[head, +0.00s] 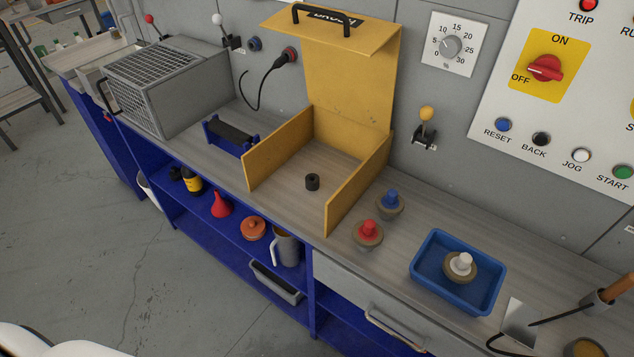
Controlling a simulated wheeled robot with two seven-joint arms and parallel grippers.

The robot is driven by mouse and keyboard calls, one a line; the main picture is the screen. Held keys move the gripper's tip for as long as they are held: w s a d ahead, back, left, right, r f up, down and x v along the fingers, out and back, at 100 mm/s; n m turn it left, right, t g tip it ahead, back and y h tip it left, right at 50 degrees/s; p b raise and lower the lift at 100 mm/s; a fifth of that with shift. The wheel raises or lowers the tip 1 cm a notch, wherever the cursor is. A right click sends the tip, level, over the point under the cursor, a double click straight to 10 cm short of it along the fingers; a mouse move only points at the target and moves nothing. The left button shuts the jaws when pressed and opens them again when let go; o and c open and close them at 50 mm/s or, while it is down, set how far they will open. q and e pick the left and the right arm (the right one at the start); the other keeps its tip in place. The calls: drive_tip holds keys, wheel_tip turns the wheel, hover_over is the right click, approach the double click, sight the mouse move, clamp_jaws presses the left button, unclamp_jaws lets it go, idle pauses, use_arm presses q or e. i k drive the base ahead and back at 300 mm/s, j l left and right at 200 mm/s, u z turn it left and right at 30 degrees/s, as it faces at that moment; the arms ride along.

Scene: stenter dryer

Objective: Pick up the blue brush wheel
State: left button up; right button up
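The blue brush wheel (389,204) stands on the grey worktop, just right of the yellow open-fronted guard. A red brush wheel (368,235) stands close by, nearer the front edge. A brush wheel with a white knob (460,266) sits inside the blue tray (428,287) to the right. Neither of my grippers is in the head view.
The yellow guard (349,80) has its lid raised, with a small black cylinder (312,182) between its side walls. A grey mesh-topped box (165,90) and a blue-framed roller (231,134) stand to the left. Shelves below hold a red funnel (220,205) and a jug (286,248).

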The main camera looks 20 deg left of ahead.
sight(390, 203)
drive_tip(key=k+l+u, duration=0.15)
drive_tip(key=u, duration=0.35)
drive_tip(key=k+l+u, duration=0.1)
drive_tip(key=k+u, duration=0.15)
drive_tip(key=u, duration=0.2)
